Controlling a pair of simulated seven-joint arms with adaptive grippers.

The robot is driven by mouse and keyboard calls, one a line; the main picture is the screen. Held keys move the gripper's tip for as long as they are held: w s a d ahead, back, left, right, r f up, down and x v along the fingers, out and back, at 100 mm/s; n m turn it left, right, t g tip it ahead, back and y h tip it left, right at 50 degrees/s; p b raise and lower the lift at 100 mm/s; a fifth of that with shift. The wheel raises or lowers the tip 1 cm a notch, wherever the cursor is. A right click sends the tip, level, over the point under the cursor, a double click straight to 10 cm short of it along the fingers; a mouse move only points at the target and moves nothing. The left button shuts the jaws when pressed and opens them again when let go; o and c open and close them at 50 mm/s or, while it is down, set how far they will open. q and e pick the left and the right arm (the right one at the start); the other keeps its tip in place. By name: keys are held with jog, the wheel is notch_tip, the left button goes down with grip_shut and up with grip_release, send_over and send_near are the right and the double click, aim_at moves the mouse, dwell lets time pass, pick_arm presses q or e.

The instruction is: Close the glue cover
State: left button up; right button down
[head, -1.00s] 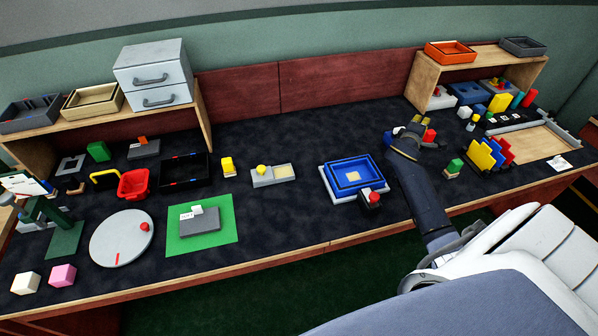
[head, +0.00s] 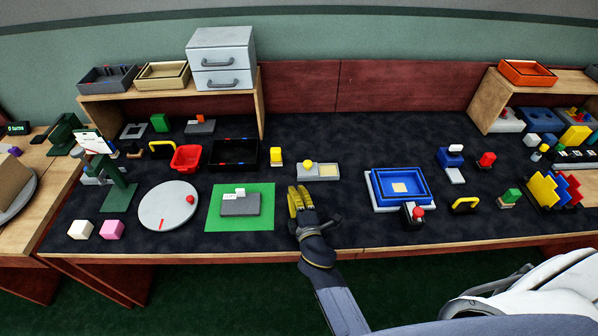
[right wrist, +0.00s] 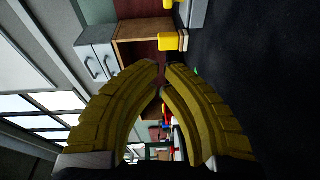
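No part is clearly readable as the glue cover. A grey block (head: 241,207) with a white piece (head: 240,191) on top sits on a green mat (head: 214,223). A grey base (head: 327,173) with a yellow knob (head: 308,167) stands behind my right gripper. My right gripper (head: 296,190) is above the table's front part, right of the green mat and apart from it. In the right wrist view its yellow fingers (right wrist: 161,66) curve together with their tips nearly meeting, and nothing is held. My left gripper is not in view.
A round white turntable (head: 165,215), a red bin (head: 186,158) and a black tray (head: 235,165) stand left. Blue nested trays (head: 374,190) stand right, with a red-topped dark device (head: 412,214) in front. Dark table is clear behind the grey base.

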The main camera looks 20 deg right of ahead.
aim_at(308, 167)
jog(key=shift+w+a, duration=0.1)
jog(key=shift+a, duration=0.2)
jog(key=shift+w, duration=0.4)
jog(key=w, duration=0.8)
jog(key=shift+w+d+f, duration=0.15)
jog(key=shift+d+f, duration=0.05)
jog(key=shift+f, duration=0.05)
jog(key=shift+w+d+f, duration=0.15)
jog(key=shift+w+d, duration=0.1)
jog(key=shift+d, duration=0.4)
jog(key=shift+w+d+f, duration=0.1)
jog(key=shift+w+d, duration=0.15)
jog(key=shift+d, duration=0.35)
jog(key=shift+w+d+f, duration=0.1)
jog(key=shift+w+d, duration=0.05)
jog(key=shift+d, duration=0.5)
